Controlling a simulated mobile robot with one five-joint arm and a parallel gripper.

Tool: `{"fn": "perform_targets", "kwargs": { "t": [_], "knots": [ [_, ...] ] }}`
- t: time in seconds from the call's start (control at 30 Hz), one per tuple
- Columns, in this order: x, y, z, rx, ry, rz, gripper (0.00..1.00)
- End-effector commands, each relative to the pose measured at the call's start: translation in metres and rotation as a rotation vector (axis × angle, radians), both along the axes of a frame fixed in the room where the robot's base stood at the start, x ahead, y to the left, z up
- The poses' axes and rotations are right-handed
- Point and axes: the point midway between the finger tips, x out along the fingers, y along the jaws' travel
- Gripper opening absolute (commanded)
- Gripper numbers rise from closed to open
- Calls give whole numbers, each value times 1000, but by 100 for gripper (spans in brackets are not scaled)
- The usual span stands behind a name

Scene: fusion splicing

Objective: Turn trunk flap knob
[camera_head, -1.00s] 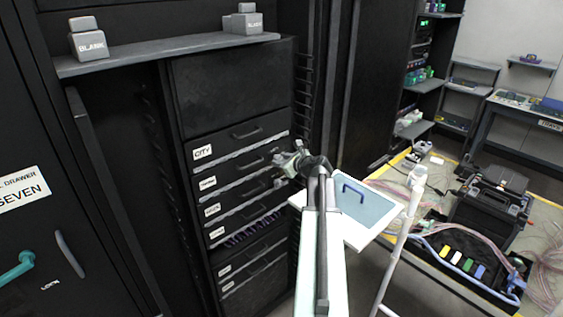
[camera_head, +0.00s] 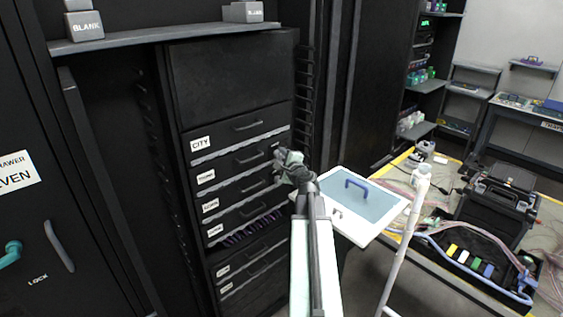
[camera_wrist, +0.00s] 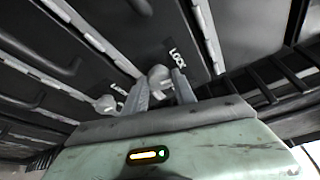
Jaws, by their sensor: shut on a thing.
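My gripper (camera_head: 285,160) is at the right side of the black drawer stack (camera_head: 232,72), in front of the labelled drawers. In the wrist view, my gripper (camera_wrist: 159,88) has its two grey fingers on either side of a pale round knob (camera_wrist: 158,74), shut on it. A LOCK label (camera_wrist: 175,54) is beside this knob. A second similar knob (camera_wrist: 105,104), also with a LOCK label, is further left and apart from the fingers. In the head view the gripper hides the held knob. I cannot tell which drawer label belongs to it.
A CITY label (camera_head: 200,143) marks one drawer; the labels below are too small to read. A white tray with a blue-handled lid (camera_head: 365,203) stands close right of my arm. A grey shelf (camera_head: 160,35) with BLANK blocks is above. A cluttered bench is right.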

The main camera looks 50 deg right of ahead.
Motion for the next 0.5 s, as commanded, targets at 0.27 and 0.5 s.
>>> {"fn": "perform_targets", "kwargs": {
  "t": [0.27,0.5],
  "knots": [
    [1,2,-3,-123,10,3,0],
    [1,2,-1,-164,13,5,0]
  ]
}}
